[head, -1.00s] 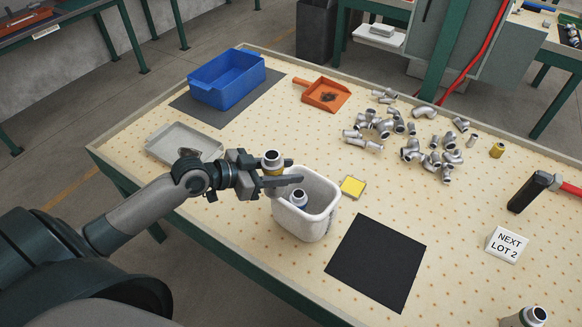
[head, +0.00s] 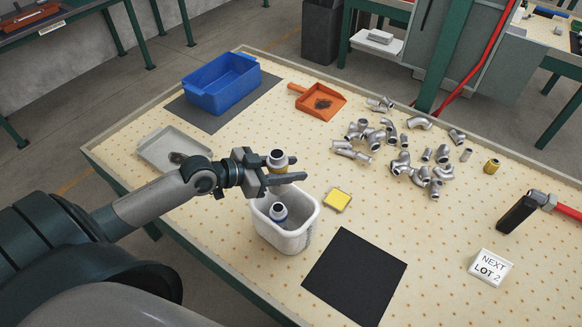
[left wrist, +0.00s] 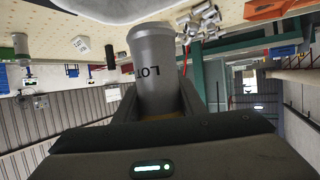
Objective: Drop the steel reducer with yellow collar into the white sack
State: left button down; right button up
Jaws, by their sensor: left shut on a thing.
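The steel reducer with yellow collar (head: 278,161) is upright in my left gripper (head: 284,180), whose fingers are shut on its collar. It is held above the back part of the white sack's opening, apart from the sack. In the left wrist view the reducer (left wrist: 153,65) is a grey cylinder with dark "LOT" lettering, and its collar is mostly hidden by the fingers. The white sack (head: 290,243) stands open on the table, and a steel piece with a blue collar (head: 278,213) is inside it. My right gripper is not in view.
Right of the sack lie a yellow pad (head: 337,199) and a black mat (head: 355,277). A grey tray (head: 158,147), blue bin (head: 222,90) and orange dustpan (head: 320,101) stand farther back.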

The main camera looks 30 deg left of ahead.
pick_arm(q)
notch_tip(320, 180, down, 6)
jog(key=b, duration=0.5)
jog(key=shift+w+r, duration=0.1)
jog(key=c, duration=1.1)
grip_release()
